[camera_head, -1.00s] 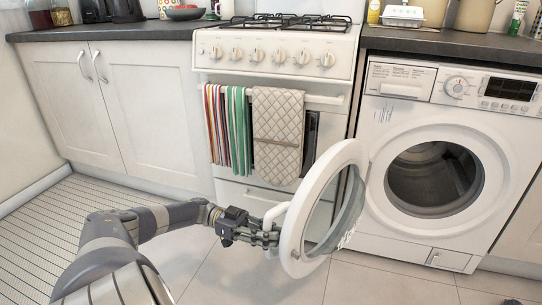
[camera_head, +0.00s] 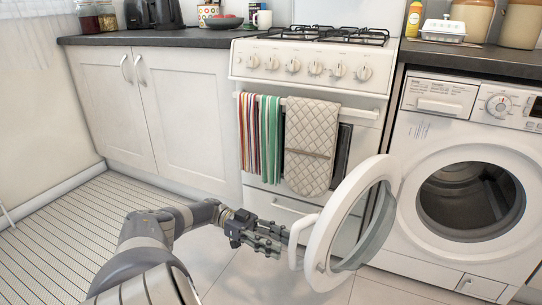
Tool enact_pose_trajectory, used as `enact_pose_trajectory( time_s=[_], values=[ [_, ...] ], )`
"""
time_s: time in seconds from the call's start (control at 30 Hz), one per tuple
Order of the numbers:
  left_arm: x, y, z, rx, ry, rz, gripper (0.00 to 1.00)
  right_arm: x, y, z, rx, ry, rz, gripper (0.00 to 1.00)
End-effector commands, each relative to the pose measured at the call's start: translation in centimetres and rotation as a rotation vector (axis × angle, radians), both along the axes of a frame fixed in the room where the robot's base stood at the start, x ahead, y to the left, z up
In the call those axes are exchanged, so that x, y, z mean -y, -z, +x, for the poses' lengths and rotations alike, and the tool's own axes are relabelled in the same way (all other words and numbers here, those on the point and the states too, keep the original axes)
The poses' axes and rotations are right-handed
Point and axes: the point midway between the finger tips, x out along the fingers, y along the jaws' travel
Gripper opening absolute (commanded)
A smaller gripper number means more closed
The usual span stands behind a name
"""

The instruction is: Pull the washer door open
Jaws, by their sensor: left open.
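The white washer (camera_head: 425,215) stands at the right under the counter, its round drum opening (camera_head: 470,200) uncovered. Its round door (camera_head: 325,235) is swung wide open to the left, with a white rim and a clear window, standing out in front of the stove. The white door handle (camera_head: 296,240) is on the rim's left side. My left gripper (camera_head: 284,241) is open and empty, with its fingers just left of the handle. I cannot tell whether a fingertip touches it. My right gripper is not in view.
A stove (camera_head: 310,75) with a striped towel (camera_head: 260,140) and a quilted cloth (camera_head: 312,147) stands behind the door. White cabinets (camera_head: 150,120) are at the left. The tiled floor (camera_head: 225,275) and the striped mat (camera_head: 70,235) look clear.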

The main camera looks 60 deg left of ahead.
Motion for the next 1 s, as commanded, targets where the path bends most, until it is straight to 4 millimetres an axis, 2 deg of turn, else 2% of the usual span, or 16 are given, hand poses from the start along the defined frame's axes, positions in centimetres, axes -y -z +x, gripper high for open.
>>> enact_pose_trajectory(
  time_s=[0.3,1.0],
  values=[
    [-1.8,0.1,-0.9,-0.001,-0.001,0.001,0.41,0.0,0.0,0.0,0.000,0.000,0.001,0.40],
    [-1.9,0.0,-1.0,-0.002,0.000,-0.001,0.41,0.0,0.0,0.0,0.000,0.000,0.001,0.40]
  ],
)
